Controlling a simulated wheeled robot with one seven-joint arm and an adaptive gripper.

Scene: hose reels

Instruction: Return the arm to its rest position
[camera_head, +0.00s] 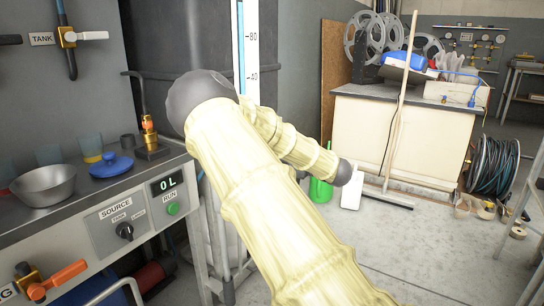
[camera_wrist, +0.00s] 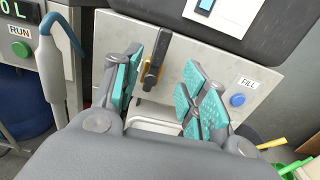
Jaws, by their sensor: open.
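My arm (camera_head: 265,190) in its pale yellow sleeve crosses the middle of the head view, bent at a dark elbow. My gripper does not show clearly in the head view. In the wrist view my gripper (camera_wrist: 160,88) is open, its teal-padded fingers spread apart with nothing held between them. Beyond the fingers is a grey panel (camera_wrist: 185,50) with a black-handled brass tap (camera_wrist: 155,62) seen in the gap. A blue button (camera_wrist: 238,100) under a FILL label sits to the right. I cannot tell any contact with the panel.
A bench (camera_head: 105,205) with a metal bowl (camera_head: 43,184), a blue lid (camera_head: 111,165) and a green RUN button (camera_head: 172,209) stands at left. A dark tank (camera_head: 180,45) rises behind my arm. A white cabinet (camera_head: 400,130) and hose coil (camera_head: 492,165) stand at right. Floor at right front is mostly clear.

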